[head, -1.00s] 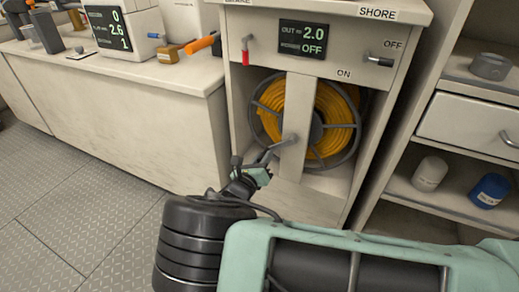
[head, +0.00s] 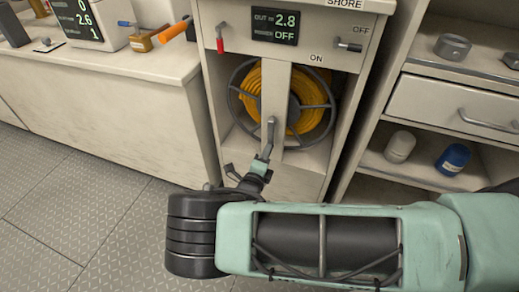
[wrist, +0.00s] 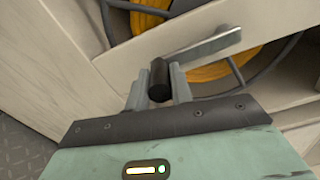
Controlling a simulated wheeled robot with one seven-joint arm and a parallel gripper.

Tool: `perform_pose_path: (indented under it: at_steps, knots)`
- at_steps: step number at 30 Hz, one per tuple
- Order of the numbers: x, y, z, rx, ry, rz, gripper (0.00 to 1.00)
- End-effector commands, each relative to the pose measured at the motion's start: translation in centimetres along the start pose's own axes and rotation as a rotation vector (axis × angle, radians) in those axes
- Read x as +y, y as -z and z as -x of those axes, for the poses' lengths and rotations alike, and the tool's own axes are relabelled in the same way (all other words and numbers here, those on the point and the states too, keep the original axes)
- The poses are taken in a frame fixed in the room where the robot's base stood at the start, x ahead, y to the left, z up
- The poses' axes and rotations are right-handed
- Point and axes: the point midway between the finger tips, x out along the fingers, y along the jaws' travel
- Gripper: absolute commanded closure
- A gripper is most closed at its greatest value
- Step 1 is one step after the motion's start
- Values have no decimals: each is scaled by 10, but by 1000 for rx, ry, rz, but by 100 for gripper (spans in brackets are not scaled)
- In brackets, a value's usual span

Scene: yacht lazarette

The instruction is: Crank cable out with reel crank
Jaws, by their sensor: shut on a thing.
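The reel crank is a grey arm (head: 270,134) on the upright post of the cabinet, pointing down in the head view. Its black knob shows end-on in the wrist view (wrist: 159,80), with the grey crank arm (wrist: 205,42) running up to the right. My gripper (wrist: 159,86) has one finger on each side of the knob and is shut on it. In the head view my gripper (head: 257,168) is low in front of the post. Yellow cable (head: 312,105) is wound on the grey reel behind the post. The display (head: 275,24) reads OUT 2.8 and OFF.
A red-handled lever (head: 220,40) is left of the display and a black-handled lever (head: 350,46) right of it, between ON and OFF labels. Open floor (head: 75,215) lies left.

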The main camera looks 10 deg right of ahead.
Motion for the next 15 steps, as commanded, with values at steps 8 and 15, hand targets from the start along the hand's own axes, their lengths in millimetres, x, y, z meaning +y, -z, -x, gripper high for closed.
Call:
perform_pose_path:
  at_steps: [8,15]
  knots:
    - [-3,12,1,0,-3,130,100]
    - [-3,16,1,0,-3,172,100]
